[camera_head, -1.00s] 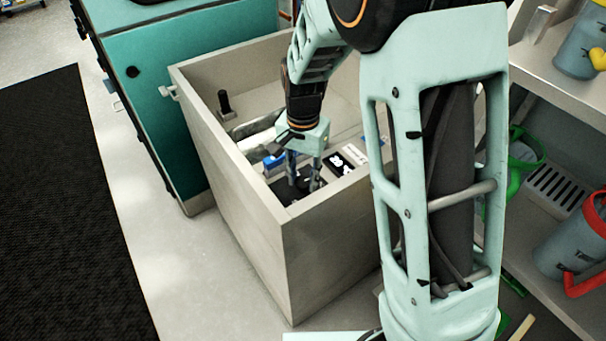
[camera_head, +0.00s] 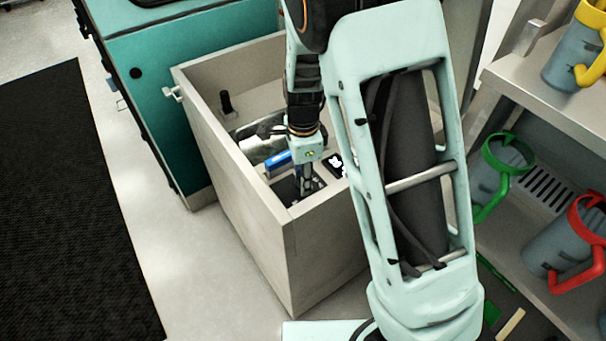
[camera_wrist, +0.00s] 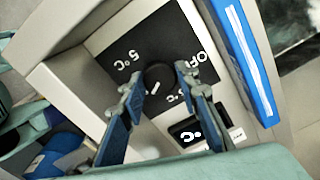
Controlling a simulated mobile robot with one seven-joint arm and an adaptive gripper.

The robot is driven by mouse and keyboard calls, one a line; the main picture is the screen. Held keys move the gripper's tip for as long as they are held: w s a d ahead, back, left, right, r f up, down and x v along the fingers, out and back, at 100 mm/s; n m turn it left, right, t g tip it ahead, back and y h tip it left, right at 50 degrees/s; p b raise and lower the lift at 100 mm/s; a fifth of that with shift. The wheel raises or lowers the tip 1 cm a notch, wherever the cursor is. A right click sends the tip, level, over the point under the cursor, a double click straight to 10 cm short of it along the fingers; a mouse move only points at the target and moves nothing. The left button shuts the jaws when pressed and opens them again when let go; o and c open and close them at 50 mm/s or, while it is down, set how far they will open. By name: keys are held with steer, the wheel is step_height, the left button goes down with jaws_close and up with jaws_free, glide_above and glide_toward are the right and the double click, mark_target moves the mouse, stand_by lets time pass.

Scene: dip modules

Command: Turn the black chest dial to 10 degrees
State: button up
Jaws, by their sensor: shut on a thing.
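The black chest dial (camera_wrist: 158,76) is a round knob with a white mark, on a black panel (camera_wrist: 128,50) lettered "5°C" and "OFF". Another °C label is partly hidden by a finger. The white mark points toward the bottom of the wrist view, not at "5°C" or "OFF". My gripper (camera_wrist: 160,78) is shut on the dial, one blue finger on each side. In the head view my gripper (camera_head: 306,190) reaches down into the open grey chest (camera_head: 245,195); there its fingers show nearly edge-on and the dial is hidden.
A small °C display (camera_wrist: 188,131) sits beside the panel. A blue item (camera_wrist: 243,60) lies close to the right finger. The chest's walls surround my gripper. A shelf at right holds a green-handled mug (camera_head: 490,185) and a red-handled mug (camera_head: 570,245).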

steer(key=shift+r+m+p, duration=0.1)
steer(key=shift+m+p, duration=0.2)
steer(key=shift+m, duration=0.6)
steer(key=o, duration=1.2)
steer(key=shift+c, duration=0.2)
step_height(320, 180, up, 12)
